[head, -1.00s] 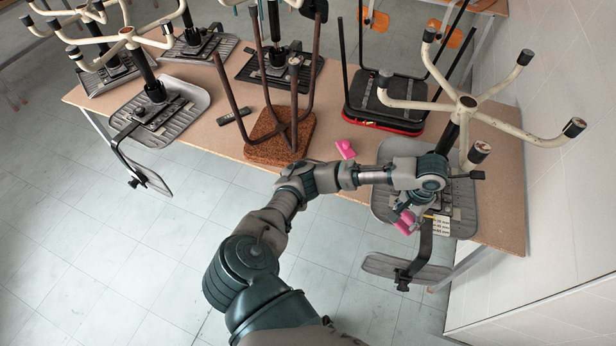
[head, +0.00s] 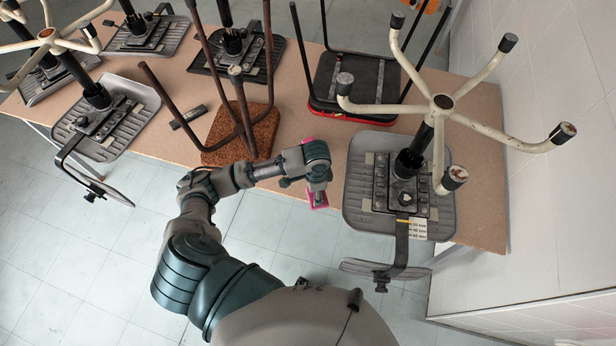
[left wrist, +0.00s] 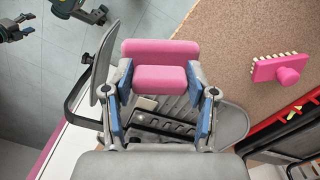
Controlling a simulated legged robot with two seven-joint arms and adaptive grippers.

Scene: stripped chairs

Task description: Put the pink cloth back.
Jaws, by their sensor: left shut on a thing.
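The pink cloth (left wrist: 160,52) looks like a folded, block-like pad between the two blue-padded fingers of my left gripper (left wrist: 160,80) in the left wrist view. In the head view, my left gripper (head: 318,192) is at the table's front edge, left of the right-hand grey seat. A bit of the cloth (head: 319,205) shows at its fingers, clear of the seat. The gripper is shut on the cloth; the arm hides part of it.
A pink brush (left wrist: 278,69) with a round knob lies on the table (head: 480,165). Upturned grey seats, including the right-hand one (head: 358,205) with pale legs (head: 440,105), a brown stool (head: 262,130) and a black-and-red seat (head: 345,85) crowd it. A white wall stands right.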

